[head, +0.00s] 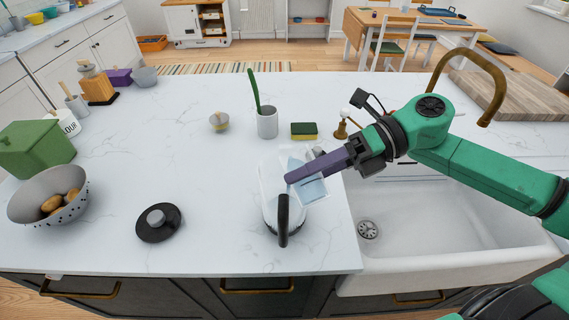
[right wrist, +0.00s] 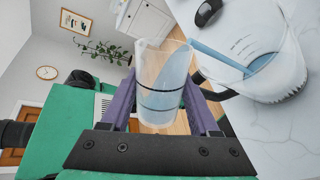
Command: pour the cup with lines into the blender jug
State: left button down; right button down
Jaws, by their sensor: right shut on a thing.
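The cup with lines (right wrist: 160,95) is clear, with dark rings around it and pale blue liquid inside. My right gripper (right wrist: 163,112) is shut on it, one purple finger on each side. In the head view the cup (head: 312,188) is tilted at the right gripper (head: 303,176), above the right side of the blender jug (head: 268,195). The jug is clear, stands upright and has a black handle towards me. In the right wrist view a blue stream runs from the cup's rim into the jug (right wrist: 285,80), where blue liquid shows. My left gripper is not in view.
A black lid with a grey knob (head: 158,222) lies left of the jug. A utensil holder (head: 267,123), a sponge (head: 304,130) and a small bowl (head: 219,122) stand behind it. A colander (head: 47,194) is far left. The sink (head: 445,235) is at the right.

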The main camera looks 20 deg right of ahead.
jog(key=shift+r, duration=0.1)
jog(key=shift+w+d+p, duration=0.1)
jog(key=shift+w+p, duration=0.05)
jog(key=shift+p, duration=0.15)
jog(key=shift+r+m, duration=0.15)
jog(key=shift+m, duration=0.25)
jog(key=shift+w+g, duration=0.15)
jog(key=shift+g, duration=0.15)
jog(key=shift+b, duration=0.3)
